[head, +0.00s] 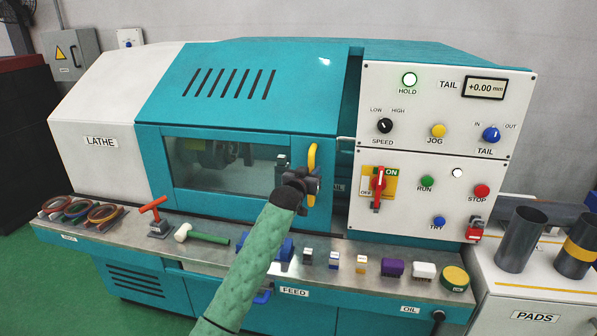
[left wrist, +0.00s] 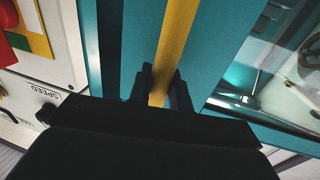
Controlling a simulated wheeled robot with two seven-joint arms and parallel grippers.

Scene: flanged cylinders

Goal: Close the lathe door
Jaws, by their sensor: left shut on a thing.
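The lathe door (head: 153,165) is a teal panel with a window and a yellow upright handle (head: 311,160) near its right edge. A narrow dark gap shows between the door's right edge and the control panel. My left gripper (head: 308,182) is at the handle's lower part. In the left wrist view, the gripper's two dark fingers (left wrist: 161,88) sit on both sides of the yellow handle (left wrist: 178,40), shut on it. My right gripper is in neither view.
The control panel (head: 430,130) with knobs and buttons stands right of the door. A metal ledge (head: 200,262) below holds a green-handled hammer (head: 205,235), a red-handled tool (head: 155,210) and several small blocks. Dark cylinders (head: 521,240) stand at the far right.

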